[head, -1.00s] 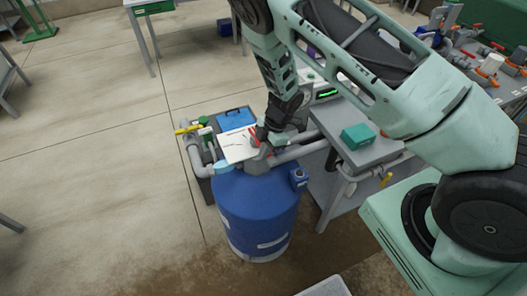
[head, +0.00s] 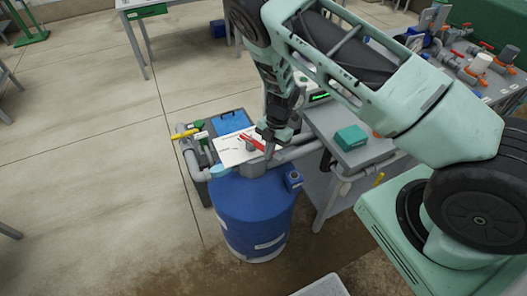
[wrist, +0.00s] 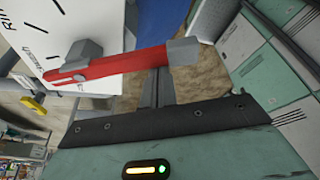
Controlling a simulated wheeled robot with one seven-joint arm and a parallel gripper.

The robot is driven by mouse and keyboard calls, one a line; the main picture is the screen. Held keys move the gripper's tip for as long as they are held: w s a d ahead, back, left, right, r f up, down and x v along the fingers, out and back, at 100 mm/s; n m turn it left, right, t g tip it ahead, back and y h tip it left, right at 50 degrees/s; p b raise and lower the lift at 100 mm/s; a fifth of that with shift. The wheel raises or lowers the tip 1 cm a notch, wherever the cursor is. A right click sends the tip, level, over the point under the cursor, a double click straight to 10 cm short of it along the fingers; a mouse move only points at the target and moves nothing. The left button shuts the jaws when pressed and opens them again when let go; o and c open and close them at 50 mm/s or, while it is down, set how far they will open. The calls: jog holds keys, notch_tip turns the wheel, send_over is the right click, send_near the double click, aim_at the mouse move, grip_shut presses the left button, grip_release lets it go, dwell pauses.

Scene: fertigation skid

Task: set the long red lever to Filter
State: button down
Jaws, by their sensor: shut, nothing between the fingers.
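The long red lever (head: 251,142) lies over a white dial plate (head: 228,151) on top of the blue tank. In the wrist view the red lever (wrist: 125,66) runs from a pivot at the left to a grey end piece at the right. My gripper (head: 268,154) is at the lever's right end in the head view, pointing down. In the wrist view its shut, empty fingers (wrist: 157,86) are beside the lever, near its grey end; I cannot tell if they touch. Only part of the dial lettering shows, and "Filter" is not readable.
The blue tank (head: 252,215) stands below the dial. Grey pipes and a yellow handle (head: 186,133) are at its left. A grey bench (head: 375,152) with a teal box (head: 351,137) stands close at the right. The floor at the left is open.

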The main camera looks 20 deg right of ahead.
aim_at(278, 155)
jog(key=w+d+n+g+h, duration=0.1)
jog(key=w+d+n, duration=0.3)
jog(key=n, duration=0.4)
jog(key=shift+d+g+h+b, duration=0.4)
jog(key=shift+d+h+b, duration=0.05)
jog(key=shift+d+h, duration=0.1)
dwell(0.3)
jog(key=s, duration=0.1)
jog(key=s+a+r, duration=0.1)
jog(key=s, duration=0.1)
jog(key=shift+s+a+p, duration=0.2)
jog(key=shift+p, duration=0.2)
jog(key=b+v, duration=0.2)
jog(key=v, duration=0.7)
jog(key=shift+b, duration=0.35)
